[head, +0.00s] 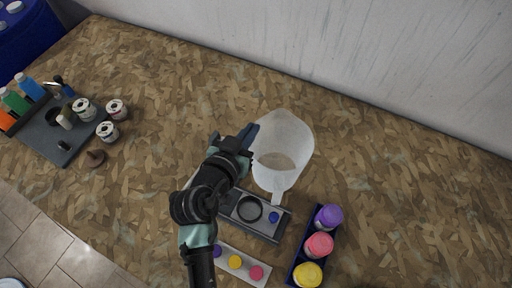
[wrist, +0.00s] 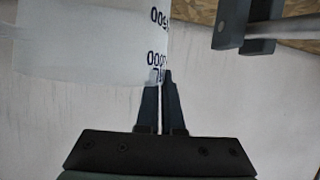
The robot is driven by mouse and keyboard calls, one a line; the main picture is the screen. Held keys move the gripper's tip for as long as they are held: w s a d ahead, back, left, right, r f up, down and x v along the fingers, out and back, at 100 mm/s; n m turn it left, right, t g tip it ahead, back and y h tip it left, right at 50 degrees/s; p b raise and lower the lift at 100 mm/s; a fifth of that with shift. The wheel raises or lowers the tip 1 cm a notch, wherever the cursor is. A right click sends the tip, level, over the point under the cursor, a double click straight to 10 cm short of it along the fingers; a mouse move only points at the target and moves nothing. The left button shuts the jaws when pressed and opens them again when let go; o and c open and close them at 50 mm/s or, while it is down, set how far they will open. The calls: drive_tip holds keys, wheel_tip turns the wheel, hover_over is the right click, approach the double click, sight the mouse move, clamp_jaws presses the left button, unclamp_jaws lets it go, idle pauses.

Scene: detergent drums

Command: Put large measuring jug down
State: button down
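The large measuring jug (head: 290,135) is a translucent white vessel near the middle of the head view. Its handle points toward the bottom of the picture. My gripper (head: 250,132) is at the left side of its rim. In the wrist view the jug (wrist: 85,45) fills the upper left, with dark volume marks near its right edge. My gripper's fingers (wrist: 161,75) are almost together at that edge, apparently pinching the thin wall. I cannot tell whether the jug's base touches the worktop.
On the chipboard worktop (head: 390,160), a grey tray with a dark ring (head: 250,208) lies close below the jug. A blue rack (head: 296,250) holds purple, pink and yellow bottles. A dark tray (head: 60,140) with bottles stands left.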

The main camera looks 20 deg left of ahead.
drive_tip(key=shift+f, duration=2.65)
drive_tip(key=c, duration=1.1)
unclamp_jaws()
drive_tip(key=shift+o, duration=0.2)
